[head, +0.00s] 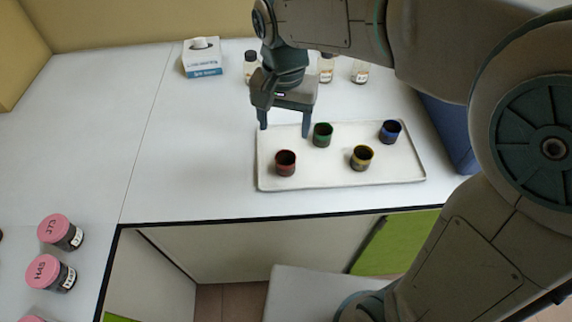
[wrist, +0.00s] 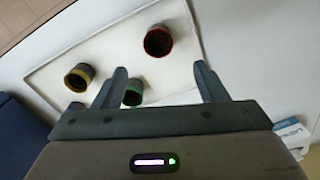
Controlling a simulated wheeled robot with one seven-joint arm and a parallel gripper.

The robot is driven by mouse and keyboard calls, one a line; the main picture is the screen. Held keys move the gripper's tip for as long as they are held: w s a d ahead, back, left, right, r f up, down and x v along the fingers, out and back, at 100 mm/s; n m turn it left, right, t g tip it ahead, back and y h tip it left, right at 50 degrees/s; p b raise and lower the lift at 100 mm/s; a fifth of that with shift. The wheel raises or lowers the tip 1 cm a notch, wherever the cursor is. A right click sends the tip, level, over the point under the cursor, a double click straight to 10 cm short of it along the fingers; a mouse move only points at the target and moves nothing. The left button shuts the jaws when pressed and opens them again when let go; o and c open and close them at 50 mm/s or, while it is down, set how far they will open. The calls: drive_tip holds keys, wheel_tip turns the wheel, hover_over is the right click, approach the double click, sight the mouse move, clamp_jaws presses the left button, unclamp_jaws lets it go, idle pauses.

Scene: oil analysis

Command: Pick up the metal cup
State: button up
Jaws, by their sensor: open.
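Several small dark cups with coloured rims stand upright on a white tray (head: 330,182). In the head view these are a red-rimmed cup (head: 285,163), a green-rimmed cup (head: 322,135), a yellow-rimmed cup (head: 361,158) and a blue-rimmed cup (head: 390,132). I cannot tell which one is the metal cup. My gripper (head: 284,130) is open and empty, pointing down near the tray's back left corner. In the wrist view, the red-rimmed cup (wrist: 158,41) lies beyond the fingertips, the green-rimmed cup (wrist: 133,94) is partly hidden by my gripper, and the yellow-rimmed cup (wrist: 79,77) is left of the fingers.
Several small bottles (head: 360,72) stand behind my gripper. A tissue box (head: 202,57) sits at the back. Pink-lidded jars (head: 62,232) stand at the front left. A blue object (head: 447,133) borders the tray's right. The table left of the tray is clear.

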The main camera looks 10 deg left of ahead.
sight(285, 161)
wheel_tip(285, 161, down, 12)
drive_tip(key=shift+d+f, duration=0.15)
drive_tip(key=shift+f, duration=0.05)
drive_tip(key=c, duration=1.1)
